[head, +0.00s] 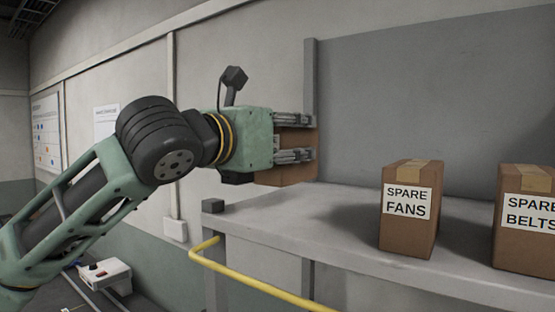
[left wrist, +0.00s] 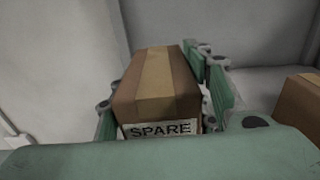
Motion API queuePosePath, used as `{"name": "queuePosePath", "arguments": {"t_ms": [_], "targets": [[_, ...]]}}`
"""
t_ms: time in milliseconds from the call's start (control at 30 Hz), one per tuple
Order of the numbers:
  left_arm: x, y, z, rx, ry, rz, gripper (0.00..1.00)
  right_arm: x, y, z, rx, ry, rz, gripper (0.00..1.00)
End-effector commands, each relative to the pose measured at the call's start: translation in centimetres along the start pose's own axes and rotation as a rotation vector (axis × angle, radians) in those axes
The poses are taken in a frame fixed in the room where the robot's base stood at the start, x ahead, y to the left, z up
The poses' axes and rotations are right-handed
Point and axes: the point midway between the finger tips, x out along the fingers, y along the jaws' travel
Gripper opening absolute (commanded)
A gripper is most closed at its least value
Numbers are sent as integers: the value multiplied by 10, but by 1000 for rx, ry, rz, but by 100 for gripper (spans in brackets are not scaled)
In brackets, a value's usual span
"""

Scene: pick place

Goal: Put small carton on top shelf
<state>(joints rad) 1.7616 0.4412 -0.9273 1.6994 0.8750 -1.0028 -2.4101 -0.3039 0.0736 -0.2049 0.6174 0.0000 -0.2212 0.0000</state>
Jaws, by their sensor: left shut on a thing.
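My left gripper (head: 295,138) is shut on a small brown carton (head: 290,174), at the left end of the grey shelf (head: 345,227). In the head view the carton is partly hidden behind the fingers. In the left wrist view the carton (left wrist: 157,85) sits between the green fingers, with a tape strip on top and a label whose visible part reads SPARE. I cannot tell whether its underside touches the shelf. My right gripper is not in view.
A SPARE FANS carton (head: 408,230) and a SPARE BELTS carton (head: 525,245) stand on the shelf to the right. Bare shelf lies left of the SPARE FANS carton. An upright post (head: 310,90) stands by the gripper. A yellow rail (head: 240,276) runs below the shelf's front edge.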

Motion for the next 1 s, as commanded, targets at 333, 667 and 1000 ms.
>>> {"name": "queuePosePath", "arguments": {"t_ms": [333,667,1000], "targets": [[-5,23,-26,2,-1,-3,12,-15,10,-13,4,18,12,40],[-6,23,-52,2,-5,-1,12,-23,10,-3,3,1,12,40],[-5,22,-56,1,-3,-2,52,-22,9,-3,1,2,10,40]]}}
